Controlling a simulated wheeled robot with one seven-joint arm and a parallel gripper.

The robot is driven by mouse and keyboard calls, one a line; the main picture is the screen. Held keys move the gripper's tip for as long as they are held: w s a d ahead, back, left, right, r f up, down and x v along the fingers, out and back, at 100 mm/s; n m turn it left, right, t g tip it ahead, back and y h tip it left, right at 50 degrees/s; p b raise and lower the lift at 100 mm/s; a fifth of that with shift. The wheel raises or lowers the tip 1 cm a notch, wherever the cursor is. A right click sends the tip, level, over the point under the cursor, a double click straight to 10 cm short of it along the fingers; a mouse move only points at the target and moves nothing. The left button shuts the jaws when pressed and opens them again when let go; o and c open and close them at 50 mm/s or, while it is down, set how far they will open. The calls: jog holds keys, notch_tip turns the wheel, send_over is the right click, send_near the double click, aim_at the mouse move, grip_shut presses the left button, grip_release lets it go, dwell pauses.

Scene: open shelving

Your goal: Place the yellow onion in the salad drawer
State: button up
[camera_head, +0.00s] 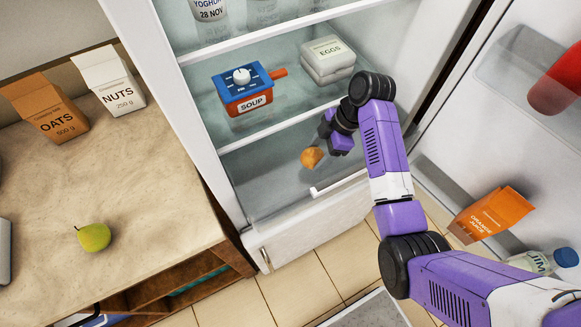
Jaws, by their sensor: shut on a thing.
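The yellow onion (311,158) is a small round orange-brown thing at the tip of my gripper (320,147). My gripper is shut on it, and my wrist partly hides the jaws. The salad drawer (262,199) is the clear bin at the bottom of the fridge, with a pale handle bar (340,184) along its front. The onion shows over the drawer area, below the middle shelf. I cannot tell its exact height above the drawer floor.
The open fridge door at right holds an orange juice carton (490,215) and a bottle (550,262). A counter at left has oats (46,106), nuts (109,80) and a pear (94,237).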

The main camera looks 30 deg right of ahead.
aim_at(285, 176)
notch_tip(285, 176, down, 6)
jog(key=shift+r, duration=0.1)
jog(key=a, duration=0.1)
jog(key=w+a+p, duration=0.1)
jog(key=a, duration=0.1)
jog(key=shift+r, duration=0.15)
jog(key=a, duration=0.1)
jog(key=w+a, duration=0.1)
jog(key=a, duration=0.1)
jog(key=a+p, duration=0.1)
jog(key=shift+w+a, duration=0.25)
jog(key=shift+w, duration=0.05)
jog(key=shift+a+f, duration=0.1)
jog(key=shift+f, duration=0.55)
jog(key=shift+f, duration=0.1)
jog(key=o, duration=1.6)
jog(key=shift+o, duration=0.2)
